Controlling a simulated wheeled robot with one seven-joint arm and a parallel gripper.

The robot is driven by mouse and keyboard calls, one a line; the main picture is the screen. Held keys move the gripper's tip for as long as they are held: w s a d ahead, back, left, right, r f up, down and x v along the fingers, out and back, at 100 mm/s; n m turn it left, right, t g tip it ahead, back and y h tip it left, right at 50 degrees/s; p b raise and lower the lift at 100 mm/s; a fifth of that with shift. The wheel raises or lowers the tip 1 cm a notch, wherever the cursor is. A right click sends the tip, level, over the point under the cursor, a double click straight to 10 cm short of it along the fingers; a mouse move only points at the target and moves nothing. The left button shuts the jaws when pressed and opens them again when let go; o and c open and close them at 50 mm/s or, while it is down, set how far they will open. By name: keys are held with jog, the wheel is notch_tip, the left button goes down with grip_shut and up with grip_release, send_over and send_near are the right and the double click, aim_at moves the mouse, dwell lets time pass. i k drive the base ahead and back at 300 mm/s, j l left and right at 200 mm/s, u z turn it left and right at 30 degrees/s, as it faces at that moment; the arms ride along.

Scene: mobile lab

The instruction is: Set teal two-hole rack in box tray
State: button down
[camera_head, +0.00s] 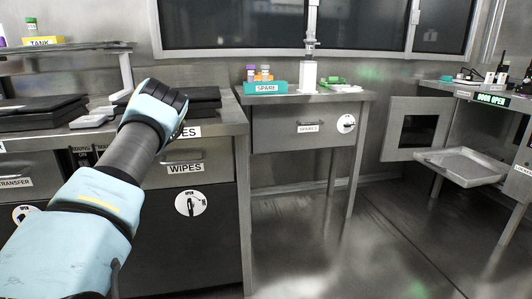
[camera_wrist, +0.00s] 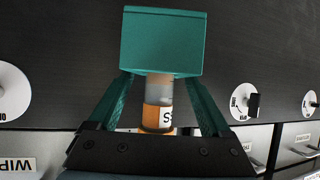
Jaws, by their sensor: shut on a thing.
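My gripper (camera_wrist: 160,78) is shut on a teal block, which looks like the teal two-hole rack (camera_wrist: 160,42), at the top of the wrist view. A vial with an orange label (camera_wrist: 157,105) shows below the block between the fingers. The block's holes are hidden. In the head view my wrist is raised at the left, above the wipes drawer; the fingers and held block are hidden there. The box tray (camera_head: 460,166) is a flat grey tray at the right, empty, extending from an opening beside an open door with a dark window (camera_head: 418,131).
A teal rack labelled SPARE (camera_head: 265,88), with purple- and orange-capped tubes, stands on the middle table (camera_head: 330,97). The left bench (camera_head: 233,118) holds dark flat cases. A sign reading DOOR OPEN (camera_head: 491,98) is above the tray. The floor (camera_head: 330,240) between is clear.

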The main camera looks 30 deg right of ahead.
aim_at(440, 164)
jog(key=l+z, duration=0.15)
jog(key=z, duration=0.25)
jog(key=l+z, duration=0.1)
jog(key=z, duration=0.35)
